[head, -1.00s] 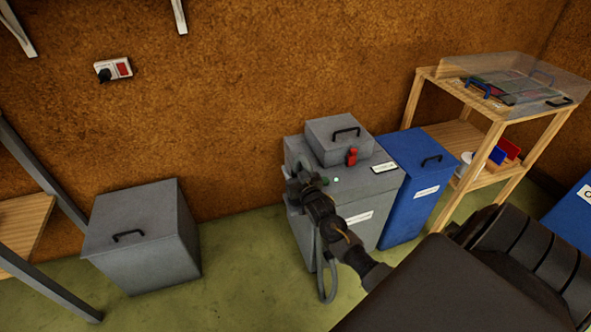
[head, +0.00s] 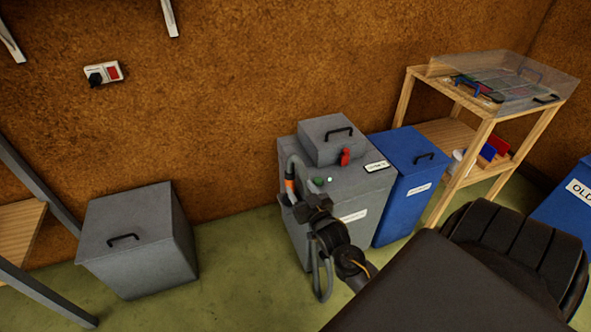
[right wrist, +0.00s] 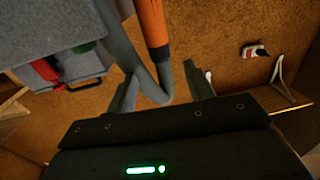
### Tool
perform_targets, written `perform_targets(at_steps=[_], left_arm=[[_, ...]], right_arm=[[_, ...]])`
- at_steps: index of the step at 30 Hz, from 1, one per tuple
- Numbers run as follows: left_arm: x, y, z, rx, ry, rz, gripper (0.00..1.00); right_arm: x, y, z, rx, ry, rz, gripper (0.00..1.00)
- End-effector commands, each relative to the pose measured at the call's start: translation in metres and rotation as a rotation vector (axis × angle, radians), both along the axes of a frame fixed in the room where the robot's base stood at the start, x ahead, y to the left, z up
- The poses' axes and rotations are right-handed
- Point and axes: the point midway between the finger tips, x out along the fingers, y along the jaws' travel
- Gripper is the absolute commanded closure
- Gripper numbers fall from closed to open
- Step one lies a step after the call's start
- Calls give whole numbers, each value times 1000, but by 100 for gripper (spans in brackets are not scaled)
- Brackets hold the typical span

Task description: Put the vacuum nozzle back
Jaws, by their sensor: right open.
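The grey vacuum unit (head: 365,200) stands on the floor against the wall. The nozzle, with an orange band (head: 290,186), is upright at the unit's left side, by a grey hose arch (head: 292,165). In the right wrist view the orange part (right wrist: 152,22) comes down from the top to a grey end near the fingers. My right gripper (head: 308,206) is open, just below and in front of the orange band. In the wrist view its fingers (right wrist: 160,78) stand apart, with grey hose showing between them; contact cannot be told. My left gripper is out of view.
A blue bin (head: 412,190) stands right of the vacuum unit, with a wooden rack (head: 487,125) beyond it. A grey lidded box (head: 137,240) is on the floor at left. Green floor (head: 235,240) is clear between box and unit.

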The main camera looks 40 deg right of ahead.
Motion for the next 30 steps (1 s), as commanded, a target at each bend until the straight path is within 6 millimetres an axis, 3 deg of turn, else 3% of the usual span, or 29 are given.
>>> perform_targets(at_steps=[3,9,12,14,17,21,24,27,30], left_arm=[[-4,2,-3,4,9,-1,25],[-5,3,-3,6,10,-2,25],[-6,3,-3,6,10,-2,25],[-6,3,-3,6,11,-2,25],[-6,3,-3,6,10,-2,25],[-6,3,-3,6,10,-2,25],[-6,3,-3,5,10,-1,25],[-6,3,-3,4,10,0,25],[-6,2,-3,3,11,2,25]], right_arm=[[-12,3,0,0,1,0,47],[-17,5,0,0,1,0,47],[-20,10,-16,5,49,7,47],[-25,18,-42,13,128,20,47],[-48,42,-110,29,343,58,47],[-113,87,-217,40,720,143,47],[-172,117,-276,36,968,211,47],[-228,140,-314,28,1166,272,47],[-269,155,-336,20,1303,319,47]])
